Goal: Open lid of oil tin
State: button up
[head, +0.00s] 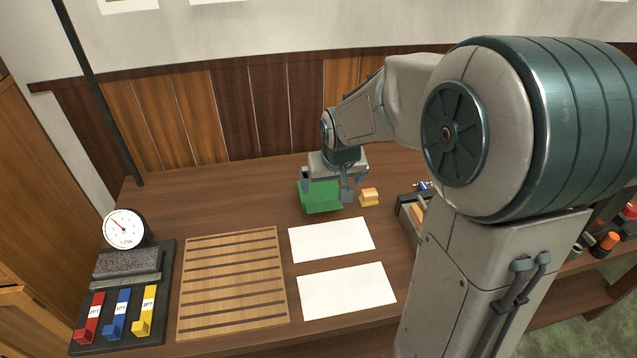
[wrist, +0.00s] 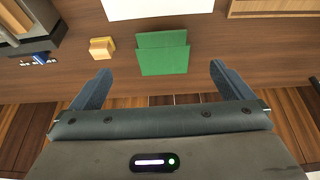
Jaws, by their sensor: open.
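A green box (head: 321,197), the only thing here that looks like the oil tin, stands on the wooden table near its back edge. It also shows in the wrist view (wrist: 163,55), as two green faces with a step between them. I cannot tell how its lid stands. My gripper (head: 327,192) is at the box, pointing down, with its fingers spread. In the wrist view my gripper (wrist: 160,72) has one finger to each side of the box, with a gap on both sides. It holds nothing.
A small yellow block (head: 369,197) sits just right of the box. A grey tray (head: 408,222) lies farther right. Two white sheets (head: 331,240) and a slatted wooden board (head: 233,283) lie in front. A dial gauge (head: 124,228) stands at left.

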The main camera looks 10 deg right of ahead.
aim_at(324, 207)
jog(key=x, duration=0.9)
jog(key=b+x, duration=0.1)
jog(key=x, duration=0.4)
jog(key=shift+w, duration=0.4)
jog(key=shift+c, duration=0.3)
jog(key=c, duration=1)
jog(key=shift+r, duration=0.15)
jog(key=shift+c, duration=0.3)
